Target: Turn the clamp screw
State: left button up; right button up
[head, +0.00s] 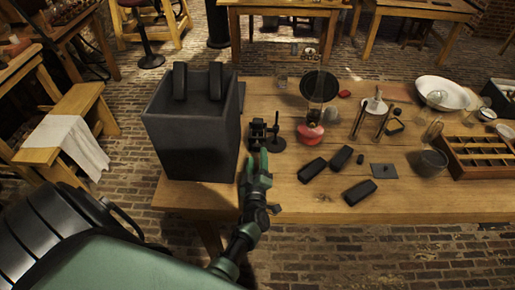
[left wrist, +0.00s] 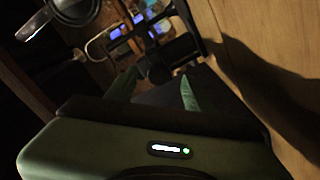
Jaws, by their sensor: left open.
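A small black clamp-like device (head: 257,131) stands on the wooden table beside the large dark box; its screw is too small to make out clearly in the head view. My left gripper (head: 257,160) is just in front of it, on the near side. In the left wrist view, my left gripper (left wrist: 155,92) has its two green fingers apart, with a dark rounded part (left wrist: 158,70) just beyond and between the tips. I cannot tell whether the fingers touch it. My right gripper is not in view.
The large dark box (head: 190,135) stands close on the left. A black stand (head: 277,142) and a red-based object (head: 310,134) are just right. Black blocks (head: 312,170) lie nearby. A wooden tray (head: 475,155) is far right. The table's front edge is bare.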

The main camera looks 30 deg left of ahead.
pick_arm(q)
jog(key=shift+v, duration=1.4)
jog(key=shift+w+d, duration=0.1)
